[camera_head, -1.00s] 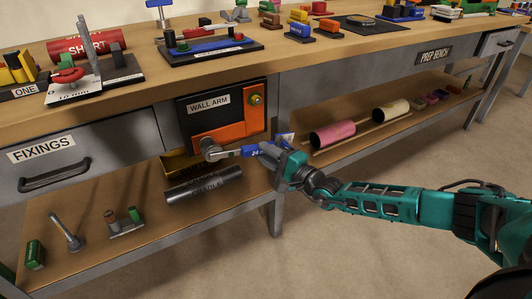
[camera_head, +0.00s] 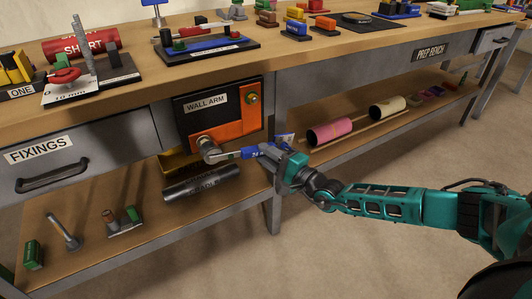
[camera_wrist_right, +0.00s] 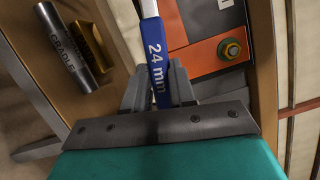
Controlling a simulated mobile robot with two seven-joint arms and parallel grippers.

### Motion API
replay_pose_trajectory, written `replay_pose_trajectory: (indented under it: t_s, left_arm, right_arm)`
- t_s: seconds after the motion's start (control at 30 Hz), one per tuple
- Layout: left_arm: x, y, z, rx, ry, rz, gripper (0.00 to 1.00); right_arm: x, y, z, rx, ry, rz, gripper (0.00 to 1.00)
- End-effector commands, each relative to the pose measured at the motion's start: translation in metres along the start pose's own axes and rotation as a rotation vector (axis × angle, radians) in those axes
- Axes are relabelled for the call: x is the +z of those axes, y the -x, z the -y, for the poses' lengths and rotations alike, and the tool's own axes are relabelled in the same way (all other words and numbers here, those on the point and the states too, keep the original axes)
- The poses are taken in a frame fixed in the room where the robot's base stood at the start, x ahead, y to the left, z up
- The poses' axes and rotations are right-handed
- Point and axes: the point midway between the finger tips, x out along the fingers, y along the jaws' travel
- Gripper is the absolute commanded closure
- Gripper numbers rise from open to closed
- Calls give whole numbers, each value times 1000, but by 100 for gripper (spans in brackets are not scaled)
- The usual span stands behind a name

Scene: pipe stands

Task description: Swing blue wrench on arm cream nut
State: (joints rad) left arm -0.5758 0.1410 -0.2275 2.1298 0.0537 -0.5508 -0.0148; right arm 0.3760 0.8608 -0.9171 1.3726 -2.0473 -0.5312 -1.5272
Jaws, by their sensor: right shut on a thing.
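My right gripper (camera_head: 268,151) is shut on the blue handle of the wrench (camera_head: 249,153), marked 24 mm. The wrist view also shows the handle (camera_wrist_right: 156,65) between the fingers (camera_wrist_right: 158,90). The wrench's grey head (camera_head: 207,147) is at the lower left of the wall arm panel (camera_head: 191,112), over the orange arm (camera_head: 235,129). The head covers the spot there, so I cannot make out a cream nut or tell how the head is seated. A brass nut with a green ring (camera_head: 253,98) is at the panel's upper right. My left gripper is out of view.
A dark cradle tube (camera_head: 202,183) lies on the lower shelf below the wrench. The bench leg (camera_head: 272,208) stands just below my gripper. Pink (camera_head: 332,132) and cream (camera_head: 389,108) rolls lie on the shelf to the right. The floor at front right is clear.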

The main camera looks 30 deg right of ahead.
Motion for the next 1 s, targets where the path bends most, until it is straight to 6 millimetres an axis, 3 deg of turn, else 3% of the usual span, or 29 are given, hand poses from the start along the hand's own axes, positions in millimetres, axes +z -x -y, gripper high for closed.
replay_pose_trajectory:
  t_s: [0.37, 0.73, 1.0]
  left_arm:
    - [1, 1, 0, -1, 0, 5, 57]
    - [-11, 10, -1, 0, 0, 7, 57]
    - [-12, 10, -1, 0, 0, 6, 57]
  right_arm:
    - [1, 3, 2, -3, 0, 0, 100]
    - [8, 27, 3, -1, 0, 0, 100]
    - [9, 30, 1, -4, 0, 0, 100]
